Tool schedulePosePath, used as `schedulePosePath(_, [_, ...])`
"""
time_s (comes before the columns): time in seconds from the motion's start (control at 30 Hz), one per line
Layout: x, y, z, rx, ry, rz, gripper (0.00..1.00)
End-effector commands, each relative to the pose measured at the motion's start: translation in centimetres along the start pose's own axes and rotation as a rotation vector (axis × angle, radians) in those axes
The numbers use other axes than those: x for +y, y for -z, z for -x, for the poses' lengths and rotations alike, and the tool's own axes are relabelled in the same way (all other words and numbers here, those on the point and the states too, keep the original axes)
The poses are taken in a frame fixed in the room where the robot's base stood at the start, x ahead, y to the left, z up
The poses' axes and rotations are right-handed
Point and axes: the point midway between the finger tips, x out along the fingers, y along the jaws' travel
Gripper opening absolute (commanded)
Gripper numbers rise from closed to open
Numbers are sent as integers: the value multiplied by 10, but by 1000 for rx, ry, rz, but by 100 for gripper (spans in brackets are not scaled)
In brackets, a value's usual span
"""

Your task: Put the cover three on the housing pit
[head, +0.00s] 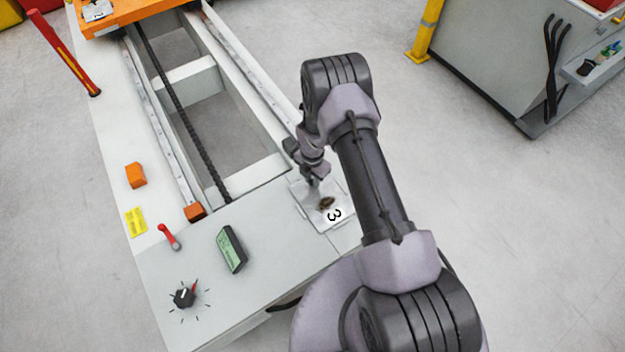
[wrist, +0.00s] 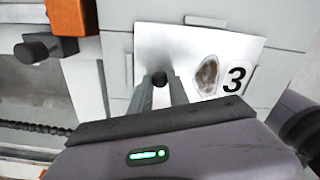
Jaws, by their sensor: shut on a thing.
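Cover three (head: 338,221) is a light metal plate marked with a black 3 and a brown stain. It lies at the near right corner of the gantry bed, by the rail's end. It also shows in the wrist view (wrist: 220,45), with a dark round knob (wrist: 159,79). My gripper (wrist: 160,90) is shut on the knob, its two fingers on either side. In the head view my gripper (head: 314,185) is over the plate's far part, partly hidden by my arm. I cannot tell whether the plate rests on the bed or is slightly raised. No housing pit is clearly recognisable.
An orange carriage (head: 120,12) bearing a plate marked 1 stands at the far end of the rails. A green-screened display (head: 232,249), a red lever (head: 169,237) and a black dial (head: 185,297) are on the near panel. A grey cabinet (head: 490,70) stands at right.

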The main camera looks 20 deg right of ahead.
Motion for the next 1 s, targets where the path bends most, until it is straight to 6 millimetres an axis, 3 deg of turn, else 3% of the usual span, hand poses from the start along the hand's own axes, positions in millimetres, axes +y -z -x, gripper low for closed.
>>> schedulePosePath(0.07, [0,0,-3,0,0,0,0])
schedulePosePath(0.1, [0,0,-3,0,0,0,27])
schedulePosePath(0.2, [0,0,-2,0,0,0,43])
schedulePosePath(0.47, [0,0,-2,0,0,0,43])
schedulePosePath(0.57, [0,0,9,-1,-1,0,43])
schedulePosePath(0.8, [0,0,78,-1,-1,0,43])
schedulePosePath(1.0, [0,0,115,0,0,-1,43])
